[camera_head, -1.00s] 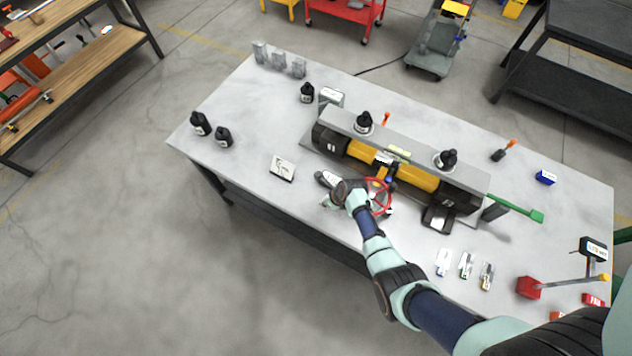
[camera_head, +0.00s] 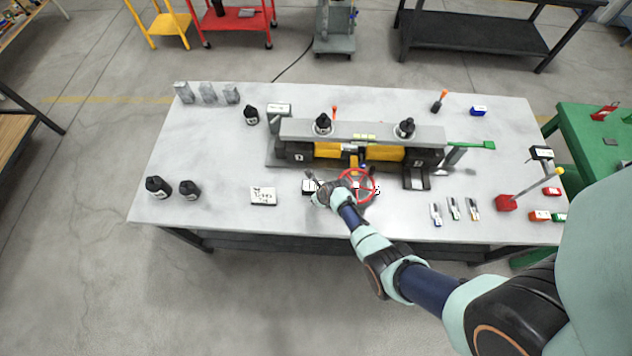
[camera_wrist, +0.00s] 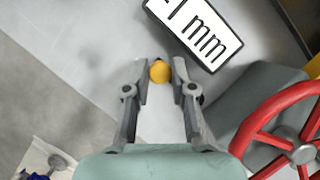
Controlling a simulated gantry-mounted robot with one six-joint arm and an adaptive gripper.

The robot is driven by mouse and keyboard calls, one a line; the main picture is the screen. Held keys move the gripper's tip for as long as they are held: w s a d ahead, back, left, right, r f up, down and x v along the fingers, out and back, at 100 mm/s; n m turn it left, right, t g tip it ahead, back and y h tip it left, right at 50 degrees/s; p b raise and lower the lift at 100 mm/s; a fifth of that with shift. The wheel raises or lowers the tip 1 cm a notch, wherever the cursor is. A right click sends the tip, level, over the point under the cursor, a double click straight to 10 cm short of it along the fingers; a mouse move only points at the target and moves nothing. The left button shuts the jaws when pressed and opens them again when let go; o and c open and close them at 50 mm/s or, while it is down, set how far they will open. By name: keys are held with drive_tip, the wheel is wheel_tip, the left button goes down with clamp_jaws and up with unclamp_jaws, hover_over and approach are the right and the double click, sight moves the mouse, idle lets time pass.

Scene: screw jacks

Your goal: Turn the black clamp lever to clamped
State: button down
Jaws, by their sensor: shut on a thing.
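In the wrist view my gripper (camera_wrist: 160,75) has its two grey fingers closed around a small yellow ball (camera_wrist: 160,71) at their tips. Whatever the ball is attached to is hidden beneath it. In the head view my gripper (camera_head: 318,194) is at the front of the jack fixture, left of the red handwheel (camera_head: 357,171). The handwheel (camera_wrist: 290,138) also shows at the lower right of the wrist view, apart from my fingers. I cannot pick out the black clamp lever for certain in either view.
A "1 mm" label plate (camera_wrist: 197,33) lies just beyond my fingertips. The long fixture (camera_head: 362,132) with yellow cylinders stands behind. Black bottles (camera_head: 158,187) and a white card (camera_head: 263,196) are to the left. A red block (camera_head: 506,202) with a lever is at right.

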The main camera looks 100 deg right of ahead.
idle(0.4)
drive_tip(key=c, duration=1)
unclamp_jaws()
drive_tip(key=shift+d, duration=0.1)
drive_tip(key=shift+r, duration=0.1)
drive_tip(key=v, duration=1.2)
drive_tip(key=shift+d, duration=0.1)
